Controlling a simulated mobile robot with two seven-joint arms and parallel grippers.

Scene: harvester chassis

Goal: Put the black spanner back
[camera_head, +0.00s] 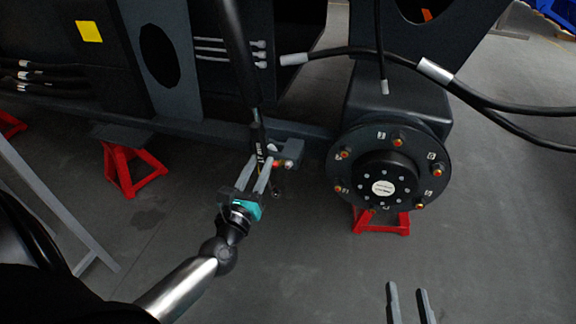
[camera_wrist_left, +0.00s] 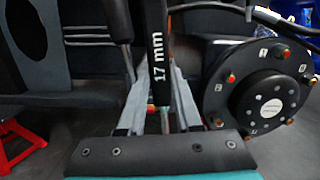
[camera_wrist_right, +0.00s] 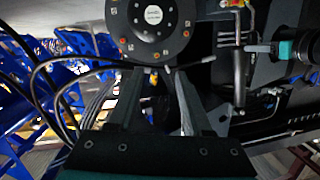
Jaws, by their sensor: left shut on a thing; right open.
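The black spanner (camera_head: 260,142), marked "17 mm", is upright between the fingers of my left gripper (camera_head: 262,170), which is shut on it. In the left wrist view, the spanner's shaft (camera_wrist_left: 158,55) rises between the fingers. Its lower end is partly hidden by the gripper. In the head view, the spanner is in front of the chassis beam, beside a small grey bracket (camera_head: 290,148) with red and yellow fittings; I cannot tell whether they touch. My right gripper (camera_head: 410,303) is open and empty at the lower right, below the hub.
A round black hub (camera_head: 430,165) with orange-tipped studs is right of the spanner. Red stands (camera_head: 133,170) are under the chassis. Black hoses (camera_head: 395,62) cross the upper right. Grey floor (camera_head: 310,270) between the arms is clear.

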